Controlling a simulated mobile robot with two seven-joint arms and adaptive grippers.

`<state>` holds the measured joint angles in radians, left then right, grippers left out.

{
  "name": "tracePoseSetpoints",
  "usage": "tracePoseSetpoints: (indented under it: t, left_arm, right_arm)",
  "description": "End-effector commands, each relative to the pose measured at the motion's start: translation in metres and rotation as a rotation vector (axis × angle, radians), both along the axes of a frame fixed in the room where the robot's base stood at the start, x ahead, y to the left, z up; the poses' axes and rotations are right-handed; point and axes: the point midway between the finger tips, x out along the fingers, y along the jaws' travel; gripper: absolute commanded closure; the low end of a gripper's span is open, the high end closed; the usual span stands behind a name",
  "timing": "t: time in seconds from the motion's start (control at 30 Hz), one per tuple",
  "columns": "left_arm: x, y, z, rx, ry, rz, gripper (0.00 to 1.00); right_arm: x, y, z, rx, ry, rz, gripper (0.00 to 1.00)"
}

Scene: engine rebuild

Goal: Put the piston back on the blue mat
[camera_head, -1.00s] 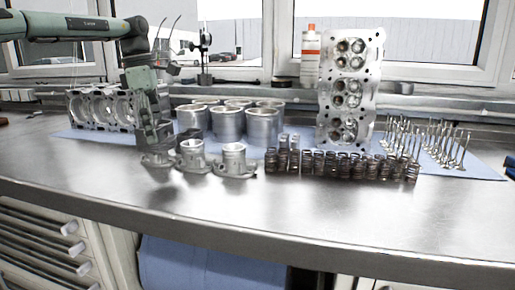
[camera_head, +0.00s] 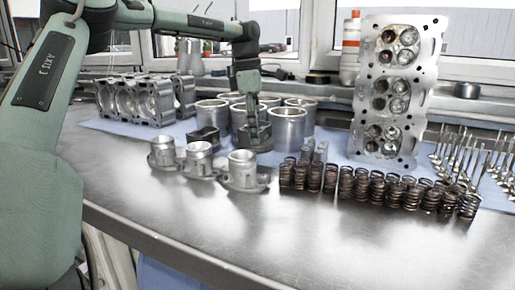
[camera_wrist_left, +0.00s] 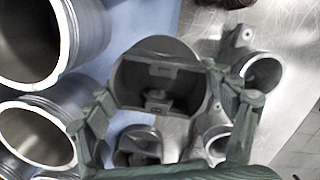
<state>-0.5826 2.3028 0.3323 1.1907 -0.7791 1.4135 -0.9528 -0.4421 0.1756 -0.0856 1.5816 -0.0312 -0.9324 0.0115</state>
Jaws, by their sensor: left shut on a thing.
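The piston (camera_wrist_left: 160,49), a grey round part with its hollow underside showing, is between the fingers of my left gripper (camera_wrist_left: 165,112) in the left wrist view. In the head view my left gripper (camera_head: 256,135) is shut on it, low beside the cylinder liners and just behind the rightmost flanged part. The gripper hides much of the piston there. The blue mat (camera_head: 110,127) lies under the engine parts; a strip of the mat (camera_wrist_left: 105,68) shows beside the piston in the wrist view. I cannot tell whether the piston touches the mat. My right gripper is not in view.
Another dark piston (camera_head: 204,140) stands left of the gripper. Silver liners (camera_head: 289,128) stand close behind and beside it. Flanged parts (camera_head: 241,171) line the front, with valve springs (camera_head: 375,188) to the right. The cylinder head (camera_head: 394,90) stands at the back. The front bench is clear.

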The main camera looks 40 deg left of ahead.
Motion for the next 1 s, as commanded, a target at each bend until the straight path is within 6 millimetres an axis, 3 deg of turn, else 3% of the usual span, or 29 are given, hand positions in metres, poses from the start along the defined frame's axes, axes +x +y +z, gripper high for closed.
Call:
tracePoseSetpoints:
  t: [0.4,0.7,0.73,0.83,1.0]
  left_arm:
    - [0.0,0.0,-0.041,0.0,-0.003,0.0,0.63]
    - [0.001,0.0,-0.042,0.0,-0.004,0.0,0.63]
    - [0.0,0.0,-0.043,0.0,-0.001,0.0,0.14]
    - [0.0,0.0,-0.043,0.0,-0.001,0.0,0.01]
    - [0.0,0.0,-0.043,0.0,-0.001,0.0,0.0]
  right_arm:
    - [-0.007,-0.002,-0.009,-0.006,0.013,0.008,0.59]
    - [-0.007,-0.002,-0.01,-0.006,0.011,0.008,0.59]
    - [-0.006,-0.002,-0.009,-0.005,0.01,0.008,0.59]
    - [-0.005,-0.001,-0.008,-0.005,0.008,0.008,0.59]
    - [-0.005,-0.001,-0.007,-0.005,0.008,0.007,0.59]
